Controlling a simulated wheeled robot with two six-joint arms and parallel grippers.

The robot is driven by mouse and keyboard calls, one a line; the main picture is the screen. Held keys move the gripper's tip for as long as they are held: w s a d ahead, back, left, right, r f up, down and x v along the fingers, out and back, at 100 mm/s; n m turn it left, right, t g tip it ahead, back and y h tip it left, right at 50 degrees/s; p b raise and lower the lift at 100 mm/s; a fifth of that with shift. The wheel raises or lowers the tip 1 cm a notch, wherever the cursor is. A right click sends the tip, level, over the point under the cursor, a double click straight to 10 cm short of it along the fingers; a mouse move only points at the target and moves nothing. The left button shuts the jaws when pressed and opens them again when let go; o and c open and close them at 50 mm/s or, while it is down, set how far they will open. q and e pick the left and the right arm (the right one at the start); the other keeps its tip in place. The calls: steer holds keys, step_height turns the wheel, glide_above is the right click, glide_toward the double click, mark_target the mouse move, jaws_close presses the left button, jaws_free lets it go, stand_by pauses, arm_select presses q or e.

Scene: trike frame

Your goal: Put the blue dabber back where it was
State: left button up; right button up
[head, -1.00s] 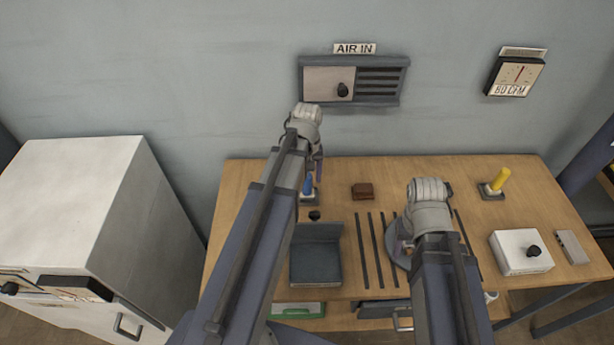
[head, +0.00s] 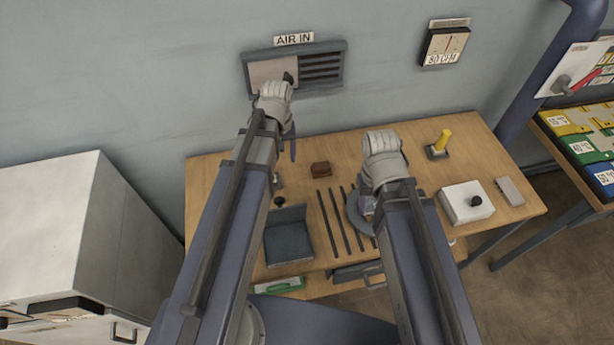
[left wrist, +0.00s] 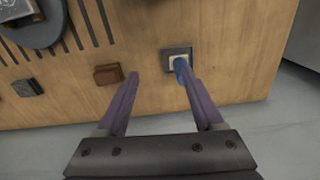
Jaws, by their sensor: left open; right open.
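The blue dabber (left wrist: 180,66) stands on a dark square holder (left wrist: 177,51) with a pale centre, near the table's wall-side edge. In the head view my left arm hides the dabber, and only a bit of the holder (head: 278,182) shows. My left gripper (head: 292,150) is open and empty above the back of the table. In the left wrist view its fingers (left wrist: 160,76) are spread, and the dabber overlaps the right-hand fingertip; I cannot tell whether they touch. My right gripper (head: 368,206) is open over a round grey plate (head: 356,216), its fingers mostly hidden.
A brown block (head: 321,169) sits right of the holder. A yellow dabber (head: 443,140) stands in another holder at the back right. A dark angled stand (head: 289,240) is at the front left.

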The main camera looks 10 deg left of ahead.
arm_select(q)
steer(key=s+d+m+y, duration=0.1)
steer(key=s+d+m, duration=0.7)
steer(key=d, duration=0.7)
steer(key=shift+s, duration=1.1)
steer(key=shift+s, duration=0.15)
arm_select(e)
steer(key=shift+s+d, duration=0.1)
steer(key=shift+s, duration=0.05)
